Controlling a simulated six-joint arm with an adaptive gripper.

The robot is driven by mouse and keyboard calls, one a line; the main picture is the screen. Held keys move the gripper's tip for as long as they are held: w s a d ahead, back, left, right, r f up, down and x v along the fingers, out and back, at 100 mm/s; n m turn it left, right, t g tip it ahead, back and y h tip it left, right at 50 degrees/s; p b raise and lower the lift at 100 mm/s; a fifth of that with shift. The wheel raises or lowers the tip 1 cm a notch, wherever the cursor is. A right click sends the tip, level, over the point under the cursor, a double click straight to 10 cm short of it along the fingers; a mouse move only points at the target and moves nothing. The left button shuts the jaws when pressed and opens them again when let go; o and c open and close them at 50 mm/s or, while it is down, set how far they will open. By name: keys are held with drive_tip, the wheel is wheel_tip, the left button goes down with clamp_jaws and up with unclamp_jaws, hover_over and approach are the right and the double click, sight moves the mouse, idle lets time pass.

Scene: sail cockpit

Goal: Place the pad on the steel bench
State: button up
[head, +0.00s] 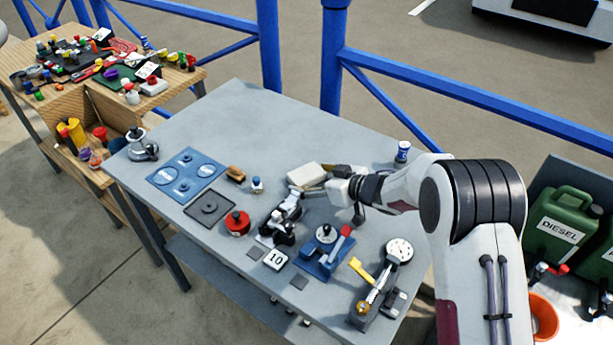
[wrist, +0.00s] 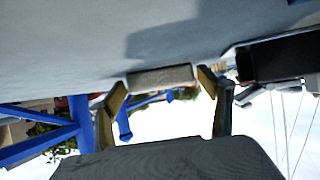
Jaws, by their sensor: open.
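The pad, a cream-white block, (head: 305,175) lies on the grey steel bench (head: 285,125), right of the bench's middle. In the wrist view, which is upside down, the pad (wrist: 162,77) appears against the bench surface (wrist: 80,40), just beyond and between the fingertips. My gripper (head: 327,181) is low over the bench at the pad's right side. Its two tan-edged fingers (wrist: 160,85) stand apart, one at either side of the pad. I cannot tell whether either finger touches it. The pad's far side is hidden.
A black device (head: 283,220) stands in front of the pad, with a blue-based press (head: 325,250) and a brass-and-steel device (head: 378,290) nearer the front. A blue-labelled can (head: 402,151) stands behind my wrist. The bench's back left is clear.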

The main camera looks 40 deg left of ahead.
sight(313, 177)
drive_tip(key=c, duration=0.9)
drive_tip(key=shift+r, duration=0.2)
drive_tip(key=shift+r, duration=4.85)
drive_tip(key=shift+w, duration=0.1)
